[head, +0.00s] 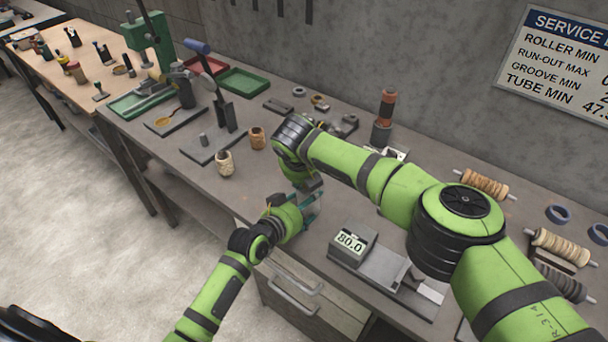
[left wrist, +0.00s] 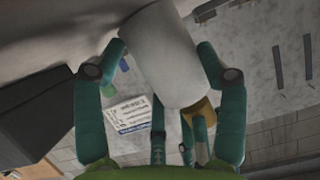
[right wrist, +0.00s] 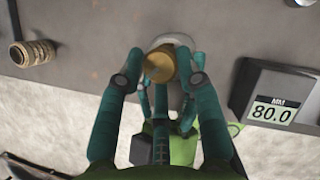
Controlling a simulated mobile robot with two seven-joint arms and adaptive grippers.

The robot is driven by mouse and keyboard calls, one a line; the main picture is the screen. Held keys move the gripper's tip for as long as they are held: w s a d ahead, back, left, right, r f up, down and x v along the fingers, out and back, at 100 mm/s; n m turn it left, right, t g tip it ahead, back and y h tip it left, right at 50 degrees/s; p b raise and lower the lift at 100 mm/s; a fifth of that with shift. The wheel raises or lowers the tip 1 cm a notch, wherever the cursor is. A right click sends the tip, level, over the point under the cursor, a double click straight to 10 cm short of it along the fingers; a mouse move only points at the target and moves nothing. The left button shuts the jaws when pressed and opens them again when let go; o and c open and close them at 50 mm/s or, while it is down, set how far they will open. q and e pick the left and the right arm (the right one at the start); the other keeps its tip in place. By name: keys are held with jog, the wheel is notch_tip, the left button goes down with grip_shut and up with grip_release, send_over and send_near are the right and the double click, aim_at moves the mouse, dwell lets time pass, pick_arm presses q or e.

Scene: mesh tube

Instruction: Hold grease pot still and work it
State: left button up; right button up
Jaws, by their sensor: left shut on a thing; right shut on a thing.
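The grease pot is a pale grey cylinder (left wrist: 165,55) in the left wrist view, between the fingers of my left gripper (left wrist: 165,62), which is shut on its body. A brass-coloured cap (right wrist: 158,66) sits at one end of the pot, and it also shows in the left wrist view (left wrist: 201,108). My right gripper (right wrist: 160,72) is shut on this cap from above. The pot's pale rim (right wrist: 172,40) shows behind the cap. In the head view both grippers meet over the bench's front edge, and my right wrist hides most of the pot.
A gauge reading 80.0 (head: 350,243) stands on the bench just right of the grippers. Two twine spools (head: 225,163) stand to the left. A rack with a blue-handled tool (head: 222,110) is further left. Wound rollers (head: 485,183) lie at the right.

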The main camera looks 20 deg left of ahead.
jog(key=shift+w+d+r, duration=0.15)
jog(key=shift+w+d, duration=0.05)
jog(key=shift+w, duration=0.15)
jog(key=o, duration=1.1)
jog(key=shift+s, duration=0.1)
jog(key=shift+s, duration=0.15)
jog(key=v, duration=1.2)
